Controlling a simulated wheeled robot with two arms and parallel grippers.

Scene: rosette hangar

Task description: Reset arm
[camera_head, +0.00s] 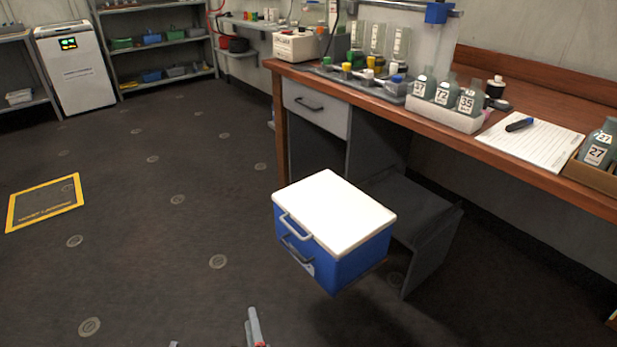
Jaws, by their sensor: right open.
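My right gripper (255,328) shows only at the bottom edge, left of centre. One slim grey finger with a red side points up into the view, and a small grey tip shows to its left at the very edge. It is open, with nothing seen between its fingers, and the rest is cut off. It is apart from the blue box with a white lid (335,212), which is up and to the right. My left gripper is not in view.
A wooden workbench (440,113) with bottles, a paper sheet (530,140) and a pen runs along the right. A grey panel unit (430,225) stands beside the blue box. Shelves and a white cabinet (75,70) line the back. The dark floor at left is clear around a yellow-framed floor marking (45,203).

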